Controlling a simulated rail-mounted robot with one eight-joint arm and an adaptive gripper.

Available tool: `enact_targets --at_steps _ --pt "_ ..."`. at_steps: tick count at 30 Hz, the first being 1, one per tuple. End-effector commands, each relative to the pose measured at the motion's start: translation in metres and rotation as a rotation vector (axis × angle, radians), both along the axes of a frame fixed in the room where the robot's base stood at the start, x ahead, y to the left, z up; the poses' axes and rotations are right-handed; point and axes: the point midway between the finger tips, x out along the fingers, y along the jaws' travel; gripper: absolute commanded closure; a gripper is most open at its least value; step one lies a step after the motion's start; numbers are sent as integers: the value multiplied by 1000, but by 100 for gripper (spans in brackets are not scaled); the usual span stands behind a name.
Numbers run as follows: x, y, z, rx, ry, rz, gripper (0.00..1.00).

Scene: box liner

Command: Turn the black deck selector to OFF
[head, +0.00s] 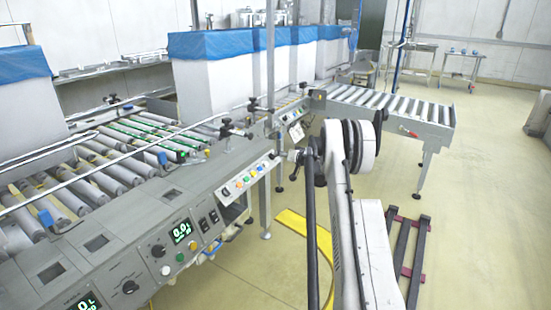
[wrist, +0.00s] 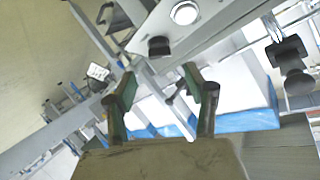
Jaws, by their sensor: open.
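In the wrist view a round black knob (wrist: 159,46) stands on a grey panel beside a white-ringed round button (wrist: 185,13). It may be the deck selector; no label or pointer mark is readable. My gripper (wrist: 160,80) is open and empty, its two fingers apart and just short of the knob, not touching it. In the head view the small sloping control panel (head: 248,177) has several coloured buttons, and my arm's end is just right of it. Black knobs (head: 158,251) (head: 130,287) also sit on the nearer grey panel, by green displays.
A roller conveyor (head: 110,175) runs behind the panels, with white boxes (head: 215,95) lined in blue. Another roller conveyor (head: 385,103) extends at the back right. A black clamp knob (wrist: 290,52) stands at right in the wrist view. Dark rails (head: 417,260) lie on open floor.

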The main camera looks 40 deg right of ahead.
Motion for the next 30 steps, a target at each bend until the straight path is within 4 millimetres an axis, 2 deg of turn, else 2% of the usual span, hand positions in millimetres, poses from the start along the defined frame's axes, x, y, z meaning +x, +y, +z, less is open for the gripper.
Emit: enact_targets --at_steps 6,12,18,26,30 --pt "39 -4 -17 -1 1 1 51" --pt "63 -6 -24 -1 0 0 51" --pt "73 -7 -26 0 0 0 51" --pt "73 -7 -26 0 1 -1 51" --pt "73 -8 -26 0 1 -1 67"
